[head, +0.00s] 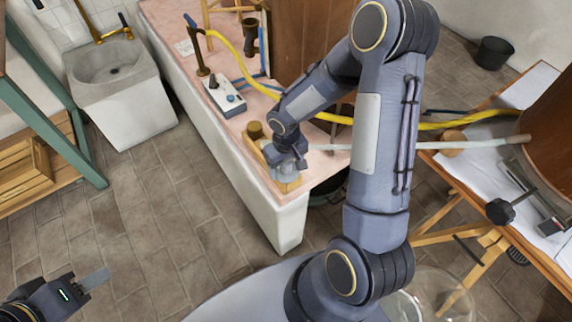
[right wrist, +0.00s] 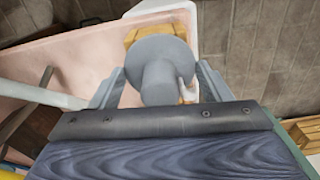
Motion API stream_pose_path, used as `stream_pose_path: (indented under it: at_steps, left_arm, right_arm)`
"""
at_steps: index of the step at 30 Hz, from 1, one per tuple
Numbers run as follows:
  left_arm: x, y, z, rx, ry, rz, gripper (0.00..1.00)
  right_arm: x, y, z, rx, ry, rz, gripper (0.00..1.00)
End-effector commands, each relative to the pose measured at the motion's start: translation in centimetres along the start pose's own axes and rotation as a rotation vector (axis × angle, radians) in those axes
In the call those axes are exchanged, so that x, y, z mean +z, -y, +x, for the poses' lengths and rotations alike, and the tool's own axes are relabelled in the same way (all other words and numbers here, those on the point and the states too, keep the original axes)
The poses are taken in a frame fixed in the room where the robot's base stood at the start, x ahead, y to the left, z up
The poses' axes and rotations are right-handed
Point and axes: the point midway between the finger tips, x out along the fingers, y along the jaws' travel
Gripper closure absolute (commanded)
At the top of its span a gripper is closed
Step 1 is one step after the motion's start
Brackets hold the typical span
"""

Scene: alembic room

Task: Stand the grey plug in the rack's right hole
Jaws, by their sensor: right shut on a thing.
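The grey plug (right wrist: 160,52) is held between the two fingers of my right gripper (right wrist: 162,86), its wide round end and narrower neck facing the wrist camera. In the head view my right gripper (head: 284,162) is over the near end of the wooden rack (head: 290,186) on the pink counter. The rack also shows behind the plug in the right wrist view (right wrist: 134,38). The rack's right hole and the plug's lower end are hidden, so I cannot tell whether the plug is in the hole. My left gripper (head: 94,281) is low at the left, away from the rack; its opening is unclear.
A brown plug (head: 255,130) stands at the rack's far end. A white control box (head: 226,97) and yellow hose (head: 232,52) lie behind it on the counter (head: 322,165). A long pale rod (head: 440,145) extends toward the right-hand table. The counter's front edge is close to the rack.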

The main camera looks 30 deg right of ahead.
Motion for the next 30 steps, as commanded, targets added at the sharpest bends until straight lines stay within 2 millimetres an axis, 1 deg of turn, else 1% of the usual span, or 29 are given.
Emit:
stream_pose_path:
  at_steps: [20, 21, 26, 27, 30]
  left_arm:
    - [0.19, 0.17, 0.38, 0.0, 0.0, 0.0, 0.61]
    - [0.19, 0.17, 0.38, 0.0, 0.0, 0.0, 0.61]
    - [0.19, 0.17, 0.38, 0.0, 0.0, 0.0, 0.61]
    - [0.19, 0.17, 0.38, 0.0, 0.0, 0.0, 0.61]
    - [0.19, 0.17, 0.38, 0.0, 0.0, 0.0, 0.61]
  right_arm:
    - [-0.01, 0.01, 0.38, 0.0, 0.0, 0.0, 0.52]
    - [-0.01, 0.01, 0.39, 0.0, 0.0, 0.0, 0.27]
    - [0.0, 0.01, 0.4, 0.0, 0.0, 0.0, 0.06]
    - [0.0, 0.01, 0.4, 0.0, 0.0, 0.0, 0.04]
    - [0.0, 0.01, 0.4, 0.0, 0.0, 0.0, 0.04]
